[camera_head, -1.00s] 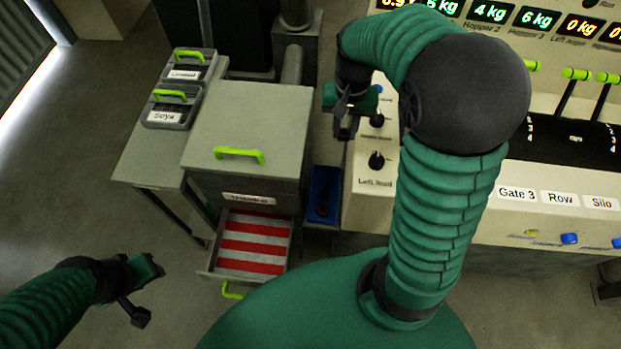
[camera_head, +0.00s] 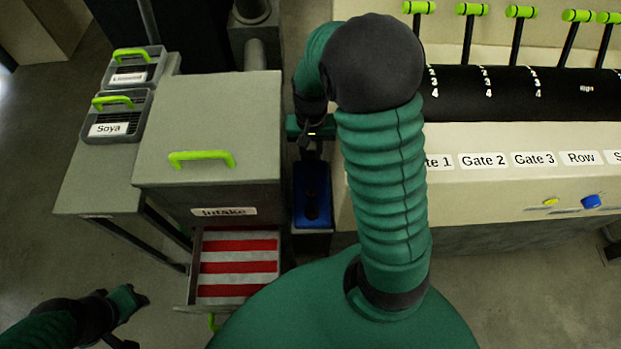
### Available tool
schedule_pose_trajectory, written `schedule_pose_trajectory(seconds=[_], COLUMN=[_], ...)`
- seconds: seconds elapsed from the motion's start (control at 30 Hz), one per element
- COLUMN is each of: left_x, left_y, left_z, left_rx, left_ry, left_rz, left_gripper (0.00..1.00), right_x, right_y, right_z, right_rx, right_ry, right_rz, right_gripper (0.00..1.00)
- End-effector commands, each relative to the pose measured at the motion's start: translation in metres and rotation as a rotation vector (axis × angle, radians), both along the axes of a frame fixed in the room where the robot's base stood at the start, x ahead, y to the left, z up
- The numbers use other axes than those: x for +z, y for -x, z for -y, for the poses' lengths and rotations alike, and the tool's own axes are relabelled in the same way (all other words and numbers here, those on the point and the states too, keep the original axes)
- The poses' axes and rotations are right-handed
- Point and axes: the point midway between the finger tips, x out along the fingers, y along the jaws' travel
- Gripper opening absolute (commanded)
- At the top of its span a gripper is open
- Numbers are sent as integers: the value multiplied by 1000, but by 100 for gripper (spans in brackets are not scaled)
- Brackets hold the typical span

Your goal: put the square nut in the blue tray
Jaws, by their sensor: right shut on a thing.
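The blue tray (camera_head: 325,190) stands low in the gap between the grey cabinet and the beige console. Dark round things show inside it. My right gripper (camera_head: 311,150) points down just behind and above the tray, partly hidden by my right arm. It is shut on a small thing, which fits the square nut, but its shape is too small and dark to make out. My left gripper (camera_head: 140,298) hangs over the floor at the lower left, far from the tray. Its finger opening is unclear.
The grey cabinet (camera_head: 215,125) has an open drawer (camera_head: 238,265) with red and white stripes inside, left of the tray. Bins marked Soya (camera_head: 112,128) and Linseed (camera_head: 130,75) stand on a side table. The console (camera_head: 480,190) with levers fills the right.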

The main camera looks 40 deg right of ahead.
Motion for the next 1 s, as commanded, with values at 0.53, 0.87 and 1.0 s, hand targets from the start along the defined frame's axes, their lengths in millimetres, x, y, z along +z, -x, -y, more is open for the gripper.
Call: schedule_pose_trajectory(seconds=[0.53,0.87,1.0], left_x=[-35,-34,-34], left_y=[0,0,0], left_z=[0,0,0], left_rx=[0,0,0], left_ry=[0,0,0], left_rz=[0,0,0], left_gripper=[36,36,36], right_x=[-101,-101,-101], right_y=[0,0,0], right_z=[-1,-1,-1], right_rx=[1,1,1], right_ry=[-1,-1,-1], right_rz=[-2,1,1], right_gripper=[0,30,47])
